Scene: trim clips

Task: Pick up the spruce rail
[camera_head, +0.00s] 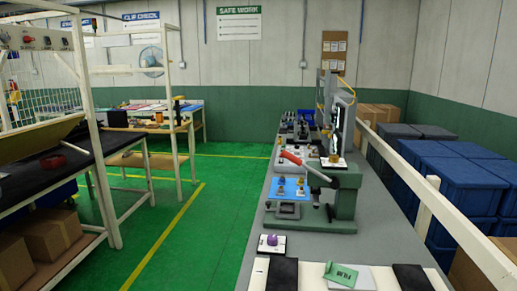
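I cannot pick out the spruce rail for certain in the head view. Neither of my grippers is in view.
A purple piece (272,240) sits on a white card. Blue bins (460,186) stand right, beyond a cream railing (433,205). The green floor (205,225) left of the bench is clear.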

